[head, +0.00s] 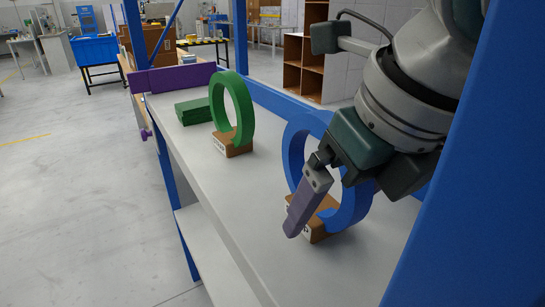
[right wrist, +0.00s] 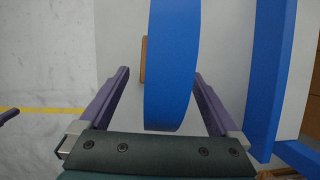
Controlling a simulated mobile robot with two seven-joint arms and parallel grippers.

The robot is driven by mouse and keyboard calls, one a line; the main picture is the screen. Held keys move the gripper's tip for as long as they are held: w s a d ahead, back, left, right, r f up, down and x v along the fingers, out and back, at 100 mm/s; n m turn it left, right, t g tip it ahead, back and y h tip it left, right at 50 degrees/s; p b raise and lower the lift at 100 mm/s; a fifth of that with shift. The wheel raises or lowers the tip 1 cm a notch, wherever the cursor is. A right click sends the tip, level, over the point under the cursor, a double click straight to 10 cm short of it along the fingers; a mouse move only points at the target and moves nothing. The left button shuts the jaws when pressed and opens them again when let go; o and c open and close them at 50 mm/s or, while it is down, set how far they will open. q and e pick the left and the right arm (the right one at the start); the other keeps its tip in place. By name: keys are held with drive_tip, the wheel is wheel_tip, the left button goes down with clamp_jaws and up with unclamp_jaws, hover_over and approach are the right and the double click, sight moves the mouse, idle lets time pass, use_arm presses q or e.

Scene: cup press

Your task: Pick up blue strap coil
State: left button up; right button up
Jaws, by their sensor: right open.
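The blue strap coil (head: 292,150) stands upright on a small brown block (head: 322,236) on the white shelf in the head view. My right gripper (head: 306,214) is at the coil, with one purple finger in front of its near side; the coil hides the other finger. In the right wrist view the coil (right wrist: 172,65) lies between the two open fingers (right wrist: 160,74), with a gap on the left and a narrower one on the right.
A green coil (head: 243,105) stands on another brown block (head: 232,147) farther along the shelf (head: 190,155), beside stacked green pieces (head: 193,111). A purple bar (head: 180,77) closes the far end. A blue frame post (head: 465,150) stands close on the right.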

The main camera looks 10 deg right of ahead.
drive_tip(key=shift+r, duration=0.1)
clamp_jaws()
idle(0.7)
